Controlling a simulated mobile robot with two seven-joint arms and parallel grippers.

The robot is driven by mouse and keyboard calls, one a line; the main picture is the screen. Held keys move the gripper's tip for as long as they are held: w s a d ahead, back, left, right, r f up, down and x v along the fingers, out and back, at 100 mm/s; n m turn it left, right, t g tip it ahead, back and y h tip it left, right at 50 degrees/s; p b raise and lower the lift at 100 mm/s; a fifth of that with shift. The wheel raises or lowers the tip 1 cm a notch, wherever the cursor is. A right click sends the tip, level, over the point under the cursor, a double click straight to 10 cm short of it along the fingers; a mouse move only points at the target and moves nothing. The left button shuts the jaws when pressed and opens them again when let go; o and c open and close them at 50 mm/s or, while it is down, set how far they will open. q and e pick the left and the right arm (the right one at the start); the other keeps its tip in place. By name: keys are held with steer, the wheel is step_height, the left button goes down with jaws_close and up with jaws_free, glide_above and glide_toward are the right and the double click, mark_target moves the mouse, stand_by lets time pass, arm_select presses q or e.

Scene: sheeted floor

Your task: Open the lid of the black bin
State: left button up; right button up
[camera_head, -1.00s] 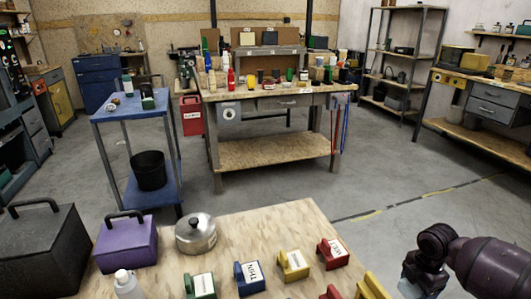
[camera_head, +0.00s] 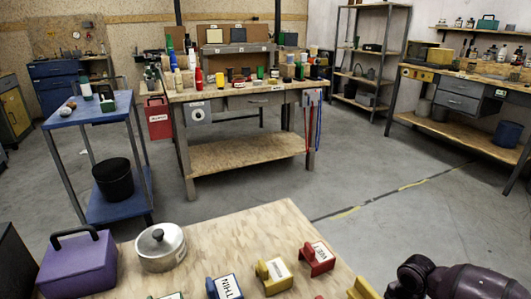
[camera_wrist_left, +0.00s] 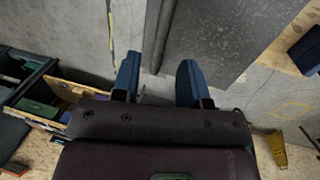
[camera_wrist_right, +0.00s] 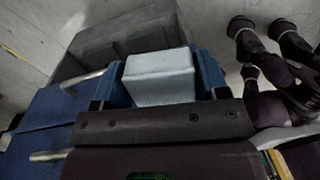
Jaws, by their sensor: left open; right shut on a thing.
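A black, round, open-looking container (camera_head: 113,178) stands on the lower shelf of the blue cart in the head view; no lid shows on it. A dark lidded box (camera_head: 14,265) is cut off at the left edge of the near table. I cannot tell which of them is the black bin. My left gripper (camera_wrist_left: 158,78) is open and empty in the left wrist view, with a dark grey flat-sided thing (camera_wrist_left: 215,45) beyond its fingers. My right gripper (camera_wrist_right: 162,78) is shut on a pale grey block (camera_wrist_right: 160,77) in the right wrist view.
The wooden near table (camera_head: 225,240) holds a purple box (camera_head: 77,265), a lidded metal pot (camera_head: 160,247) and several coloured labelled blocks. The blue cart (camera_head: 95,108) and workbench (camera_head: 248,157) stand behind.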

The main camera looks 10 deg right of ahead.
arm_select(q)
steer(key=shift+w+a+f, duration=0.1)
steer(key=shift+w+f, duration=0.05)
steer(key=shift+f, duration=0.7)
steer(key=shift+w+a+f, duration=0.1)
steer(key=shift+w+f, duration=0.05)
steer(key=shift+f, duration=0.7)
steer(key=shift+c, duration=0.3)
jaws_close()
